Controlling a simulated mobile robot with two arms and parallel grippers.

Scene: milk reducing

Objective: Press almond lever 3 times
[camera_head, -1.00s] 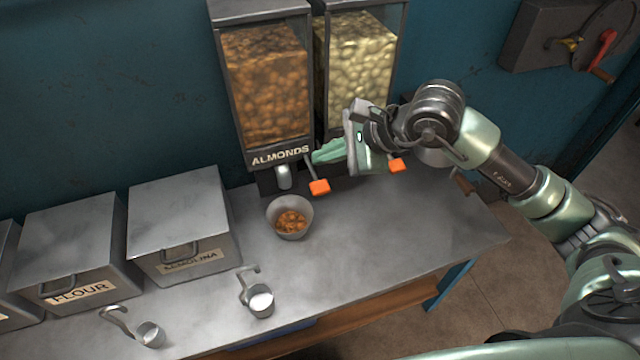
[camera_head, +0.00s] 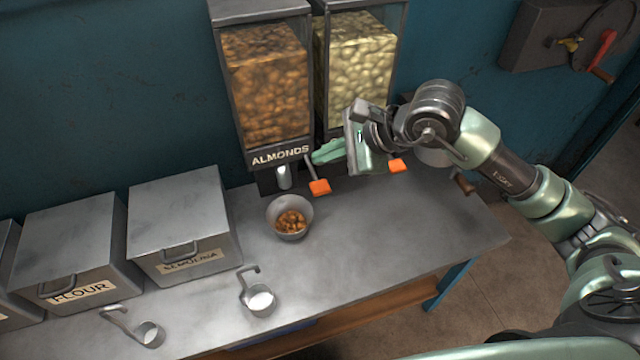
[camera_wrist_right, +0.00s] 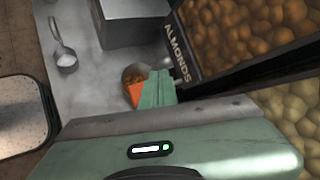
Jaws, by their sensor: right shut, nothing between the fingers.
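The almond dispenser (camera_head: 268,90), labelled ALMONDS, stands against the wall at the back of the table. Its lever has an orange tip (camera_head: 320,187) that sticks out at the lower right of the spout (camera_head: 284,177). A metal bowl (camera_head: 274,214) with some almonds in it stands below and in front of the spout. My right gripper (camera_head: 316,155) is shut and empty, its green fingers just above the lever's arm; whether they touch it I cannot tell. In the right wrist view the orange tip (camera_wrist_right: 136,94) shows beside the fingertips (camera_wrist_right: 157,84). My left gripper is out of view.
A second dispenser (camera_head: 355,70) with pale nuts and its own orange lever tip (camera_head: 397,166) stands close behind my right gripper. Metal boxes marked SEMOLINA (camera_head: 180,220) and FLOUR (camera_head: 75,245) and two scoops (camera_head: 259,299) occupy the left. The table's right front is clear.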

